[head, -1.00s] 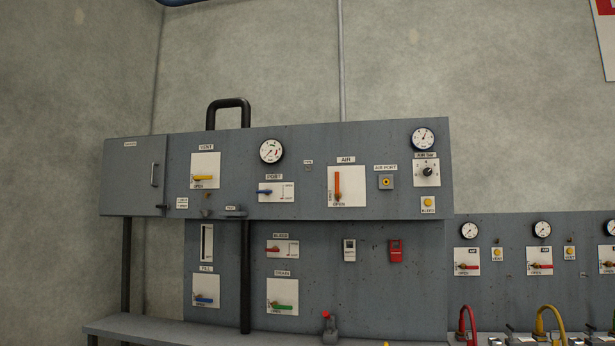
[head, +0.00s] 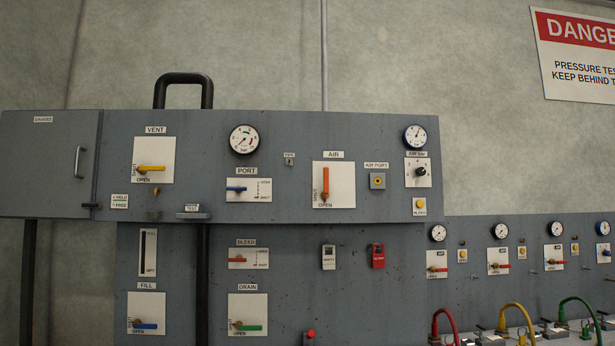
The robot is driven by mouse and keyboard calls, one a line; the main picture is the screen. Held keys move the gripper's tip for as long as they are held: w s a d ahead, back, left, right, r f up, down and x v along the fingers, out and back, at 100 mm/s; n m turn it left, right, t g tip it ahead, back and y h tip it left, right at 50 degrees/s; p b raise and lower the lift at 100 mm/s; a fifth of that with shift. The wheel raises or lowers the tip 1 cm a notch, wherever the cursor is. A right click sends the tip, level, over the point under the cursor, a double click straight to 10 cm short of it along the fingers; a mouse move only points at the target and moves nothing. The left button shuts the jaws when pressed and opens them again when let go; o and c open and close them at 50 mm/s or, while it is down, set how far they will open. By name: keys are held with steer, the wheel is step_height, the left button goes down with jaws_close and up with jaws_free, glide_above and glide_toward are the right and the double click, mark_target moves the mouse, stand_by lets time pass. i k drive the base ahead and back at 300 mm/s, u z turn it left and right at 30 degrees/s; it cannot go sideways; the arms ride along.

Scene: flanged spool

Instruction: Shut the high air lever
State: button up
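The high air lever (head: 325,182) is orange and sits on a white plate (head: 344,185) under the label AIR on the upper grey panel (head: 290,190). It points straight up, along the side of the plate marked SHUT. The word OPEN is printed at the foot of the plate, near the lever's pivot. My gripper is not in the head view.
Left of it are a yellow VENT lever (head: 151,168) and a blue PORT lever (head: 237,189). An AIR PORT fitting (head: 377,181) and a dark knob (head: 420,172) are to the right. A lower bench with coloured hoses (head: 518,310) stands at right.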

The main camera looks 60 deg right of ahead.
mark_target(325, 195)
steer(key=z, duration=0.35)
steer(key=i, duration=1.75)
steer(key=z, duration=1.6)
steer(key=i, duration=0.9)
steer(key=z, duration=1.05)
steer(key=i, duration=0.2)
steer(key=z, duration=0.15)
